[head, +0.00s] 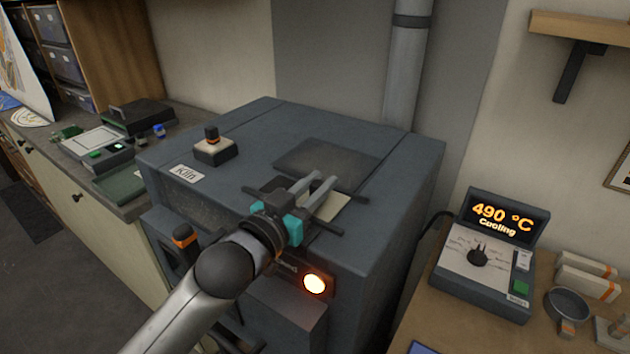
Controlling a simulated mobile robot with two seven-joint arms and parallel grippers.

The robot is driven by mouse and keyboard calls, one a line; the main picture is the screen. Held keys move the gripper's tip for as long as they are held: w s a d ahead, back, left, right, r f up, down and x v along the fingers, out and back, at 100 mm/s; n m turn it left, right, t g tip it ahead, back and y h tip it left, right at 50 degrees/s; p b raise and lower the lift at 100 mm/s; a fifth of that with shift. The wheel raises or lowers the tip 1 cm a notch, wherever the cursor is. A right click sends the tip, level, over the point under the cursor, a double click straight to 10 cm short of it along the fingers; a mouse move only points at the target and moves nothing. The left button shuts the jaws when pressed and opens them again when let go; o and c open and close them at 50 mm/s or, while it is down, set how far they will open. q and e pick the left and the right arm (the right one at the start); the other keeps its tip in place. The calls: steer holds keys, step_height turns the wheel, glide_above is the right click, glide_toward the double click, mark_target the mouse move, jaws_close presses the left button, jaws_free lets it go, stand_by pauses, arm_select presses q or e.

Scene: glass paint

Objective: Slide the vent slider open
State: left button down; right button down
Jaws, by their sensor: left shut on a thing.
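The grey kiln (230,120) stands in the middle of the head view, with a "Kiln" label on its top. My left gripper (315,183) is over the right front part of the kiln top. Its fingers are shut on a small part that they mostly hide; it appears to be the vent slider's handle, but I cannot tell clearly. A dark square plate (328,160) lies flat just behind the fingers. Thin dark rails and a pale flat patch (336,206) show beside the gripper. How far the slider is open cannot be seen. My right gripper is not in view.
A controller (485,255) reading "490 °C Cooling" stands on the right bench. A glowing round port (314,284) is on the kiln front. A pipe rises behind.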

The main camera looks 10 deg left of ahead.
arm_select(q)
steer(key=c, duration=1)
jaws_free()
steer(key=shift+s+d+f, duration=0.1)
steer(key=shift+s+d, duration=0.05)
steer(key=shift+d, duration=0.15)
steer(key=shift+c, duration=0.2)
steer(key=shift+o, duration=1.8)
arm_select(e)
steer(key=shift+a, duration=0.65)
arm_select(q)
steer(key=shift+a, duration=0.1)
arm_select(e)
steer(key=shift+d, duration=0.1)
arm_select(q)
steer(key=shift+s+a, duration=0.1)
steer(key=shift+s, duration=0.15)
steer(key=p+v, duration=0.1)
steer(key=v, duration=1.3)
steer(key=shift+s, duration=0.25)
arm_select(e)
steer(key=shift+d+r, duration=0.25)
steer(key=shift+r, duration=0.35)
